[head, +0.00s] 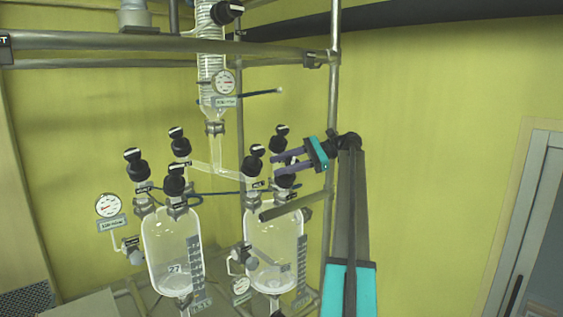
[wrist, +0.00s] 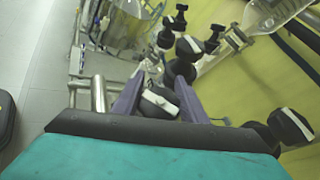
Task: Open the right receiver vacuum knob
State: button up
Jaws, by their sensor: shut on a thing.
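The right receiver (head: 272,245) is a clear glass vessel with several black knobs with white stripes on top. My gripper (head: 279,162), with purple fingers and a teal body, reaches in from the right at its front knob (head: 285,180). In the wrist view, the fingers of my gripper (wrist: 157,98) stand on either side of a black knob with a white bar (wrist: 159,103), and it is shut on that knob. The finger partly hides the front knob in the head view. The tags are too small to read, so I cannot confirm which knob is the vacuum one.
Another knob (head: 257,153) stands close left of the fingers and one (head: 282,131) behind them. The left receiver (head: 172,250) stands to the left with its own knobs. A metal frame post (head: 333,90) rises beside my arm. Free space lies right, before the yellow wall (head: 450,150).

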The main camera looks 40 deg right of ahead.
dwell(0.4)
jog(key=o, duration=1.1)
jog(key=shift+a, duration=0.1)
jog(key=shift+c, duration=0.2)
jog(key=shift+r, duration=0.15)
